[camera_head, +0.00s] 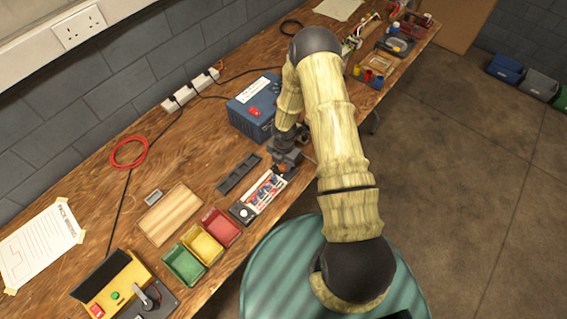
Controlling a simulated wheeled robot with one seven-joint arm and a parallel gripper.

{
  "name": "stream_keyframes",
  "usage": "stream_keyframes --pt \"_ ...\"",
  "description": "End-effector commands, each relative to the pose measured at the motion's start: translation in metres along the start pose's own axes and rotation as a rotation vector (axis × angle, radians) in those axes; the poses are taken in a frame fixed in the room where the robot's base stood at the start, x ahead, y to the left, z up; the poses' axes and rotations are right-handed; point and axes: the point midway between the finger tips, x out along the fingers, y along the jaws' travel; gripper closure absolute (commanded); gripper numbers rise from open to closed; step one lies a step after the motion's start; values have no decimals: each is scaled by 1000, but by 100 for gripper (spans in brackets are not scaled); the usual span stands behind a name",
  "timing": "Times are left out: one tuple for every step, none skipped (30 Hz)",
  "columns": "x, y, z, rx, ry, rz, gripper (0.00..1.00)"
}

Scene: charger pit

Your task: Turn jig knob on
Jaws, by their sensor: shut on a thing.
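The jig is a narrow board (262,193) with a white, red and blue printed face, lying near the front edge of the bench. A dark block with a white round part (242,213) sits at its left end. My gripper (283,165) reaches down over the jig's right end. It is shut on the jig knob there, which the fingers mostly hide; a small orange patch (281,169) shows beside them. Which way the knob is turned cannot be seen.
A blue box with a red switch (256,110) stands just behind my gripper. A yellow fixture (113,285) stands at the lower left.

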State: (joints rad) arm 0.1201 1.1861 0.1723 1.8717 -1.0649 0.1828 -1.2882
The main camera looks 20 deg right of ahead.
Motion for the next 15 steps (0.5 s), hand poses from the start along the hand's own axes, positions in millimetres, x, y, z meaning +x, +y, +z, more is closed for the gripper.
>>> stream_keyframes --pt "1 0 0 27 -1 1 92" --pt "1 0 0 45 -1 1 92" --pt "1 0 0 71 -1 1 92" --pt "1 0 0 93 -1 1 92" --pt "1 0 0 116 -1 1 92" --pt "1 0 0 148 -1 1 92" --pt "2 0 0 173 -1 1 92" --pt "2 0 0 199 -1 1 92" --pt "2 0 0 235 -1 1 92" --pt "2 0 0 262 -1 2 92" --pt "1 0 0 290 -1 2 92" --pt "1 0 0 327 -2 2 92" --pt "1 0 0 357 -1 2 92" --pt "2 0 0 385 -1 1 92" --pt "2 0 0 424 -1 1 92"
